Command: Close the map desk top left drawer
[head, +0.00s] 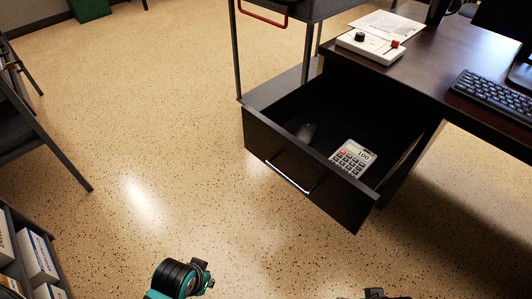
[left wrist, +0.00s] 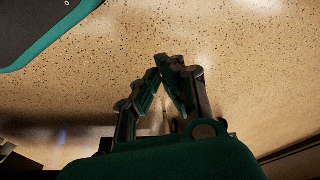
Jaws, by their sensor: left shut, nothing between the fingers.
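The desk's top left drawer (head: 268,141) is pulled well out in the head view. Its dark front panel faces the lower left and has a silvery bar handle. A white calculator (head: 352,158) and a dark rounded object (head: 307,132) lie inside. My left gripper shows in the left wrist view (left wrist: 172,68), its fingertips together with nothing between them, above the speckled floor. In the head view my left arm end is low, apart from the drawer. A dark part of my right arm end shows at the bottom edge; its fingers cannot be made out.
The dark desk (head: 425,75) holds a white control box (head: 370,47), a paper (head: 390,24) and a keyboard (head: 495,97). A dark metal frame stands behind the drawer. A chair (head: 25,125) and a shelf of boxes (head: 38,258) are at left. The floor before the drawer is clear.

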